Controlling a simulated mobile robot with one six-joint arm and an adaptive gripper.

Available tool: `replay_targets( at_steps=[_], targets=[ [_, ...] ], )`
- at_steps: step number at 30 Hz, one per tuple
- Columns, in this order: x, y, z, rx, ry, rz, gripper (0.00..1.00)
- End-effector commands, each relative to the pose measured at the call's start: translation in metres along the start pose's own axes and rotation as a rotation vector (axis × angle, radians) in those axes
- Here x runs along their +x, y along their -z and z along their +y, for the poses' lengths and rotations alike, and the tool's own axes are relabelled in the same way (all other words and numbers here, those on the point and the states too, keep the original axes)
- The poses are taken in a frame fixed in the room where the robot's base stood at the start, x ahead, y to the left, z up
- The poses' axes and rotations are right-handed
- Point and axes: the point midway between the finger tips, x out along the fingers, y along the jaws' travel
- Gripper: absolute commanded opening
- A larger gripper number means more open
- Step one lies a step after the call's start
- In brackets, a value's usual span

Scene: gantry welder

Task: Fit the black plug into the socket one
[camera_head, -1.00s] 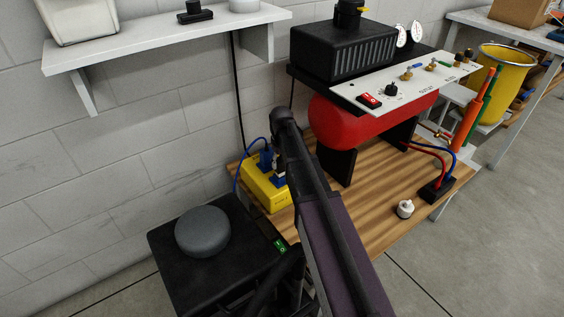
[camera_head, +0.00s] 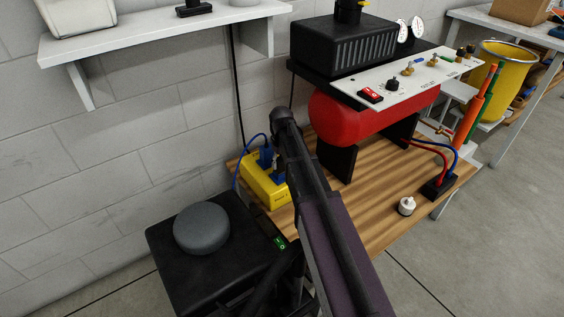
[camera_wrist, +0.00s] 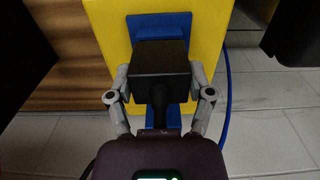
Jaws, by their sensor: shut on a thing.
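The black plug (camera_wrist: 160,68) is held between the two grey fingers of my gripper (camera_wrist: 160,78) in the wrist view. It lies over a blue socket (camera_wrist: 145,20) on the yellow box (camera_wrist: 100,45), whose blue edges show around the plug. The plug hides the socket's opening, so I cannot tell how deep it sits or whether it is in. In the head view the yellow box (camera_head: 262,191) stands on the wooden bench, with blue parts (camera_head: 266,157) on top. My arm hides the gripper and plug there. No socket number is readable.
A blue cable (camera_head: 238,165) loops from the box's left side. A red tank (camera_head: 360,120) stands on the bench (camera_head: 365,195) to the right. A small white fitting (camera_head: 406,206) lies near the bench's front edge. A wall shelf (camera_head: 160,30) hangs above.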

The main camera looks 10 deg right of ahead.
Motion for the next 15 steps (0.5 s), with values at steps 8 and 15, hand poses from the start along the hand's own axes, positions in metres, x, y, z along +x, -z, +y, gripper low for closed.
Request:
replay_targets(
  at_steps=[8,15],
  targets=[
    [0.0059,0.0000,0.0001,0.000,0.000,0.000,0.16],
    [0.0065,-0.0001,0.0001,0.000,0.000,0.000,1.00]
  ],
)
